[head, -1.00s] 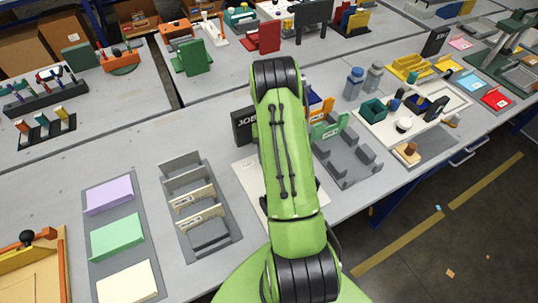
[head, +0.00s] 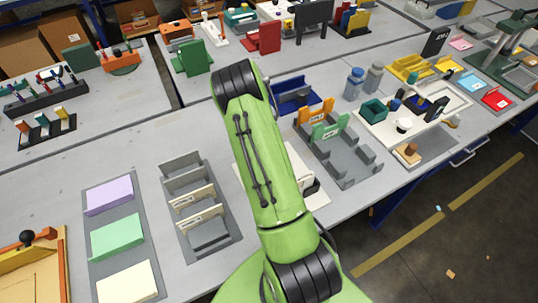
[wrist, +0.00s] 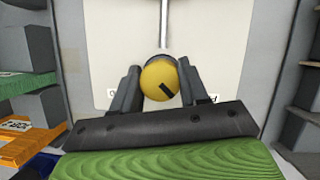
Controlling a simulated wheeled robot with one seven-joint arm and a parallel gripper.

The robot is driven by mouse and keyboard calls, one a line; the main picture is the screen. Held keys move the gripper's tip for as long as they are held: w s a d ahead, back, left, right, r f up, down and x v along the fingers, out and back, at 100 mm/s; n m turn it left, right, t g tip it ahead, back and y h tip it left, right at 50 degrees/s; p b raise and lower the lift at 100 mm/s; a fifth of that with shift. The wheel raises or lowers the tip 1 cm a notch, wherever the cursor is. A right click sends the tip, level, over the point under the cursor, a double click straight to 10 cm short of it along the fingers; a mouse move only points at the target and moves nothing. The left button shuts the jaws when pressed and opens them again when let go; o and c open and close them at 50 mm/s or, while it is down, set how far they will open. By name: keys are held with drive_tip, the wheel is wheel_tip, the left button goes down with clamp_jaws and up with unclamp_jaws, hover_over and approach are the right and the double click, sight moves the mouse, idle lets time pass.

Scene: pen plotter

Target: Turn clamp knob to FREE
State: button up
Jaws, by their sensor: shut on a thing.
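The clamp knob (wrist: 158,76) is a round yellow knob with a short black mark, in the middle of the wrist view. The mark slants down to the right. My gripper (wrist: 157,72) has one dark finger on each side of the knob and is shut on it. The knob sits in front of a pale plate (wrist: 110,40). Printed labels beside the fingers are mostly covered, so I cannot read them. In the head view my green arm hides the gripper and knob; part of the white plate (head: 312,192) shows to its right.
A grey slotted rack (head: 222,235) stands left of my arm, and a grey fixture (head: 352,165) with orange and green holders stands to its right. A blue tray (head: 292,97) lies behind. Pads in purple, green and cream lie further left.

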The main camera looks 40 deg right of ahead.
idle(0.4)
drive_tip(key=o, duration=1.1)
drive_tip(key=shift+c, duration=0.2)
drive_tip(key=shift+w, duration=0.1)
drive_tip(key=p+v, duration=0.2)
drive_tip(key=v, duration=1.3)
drive_tip(key=shift+r+p, duration=0.35)
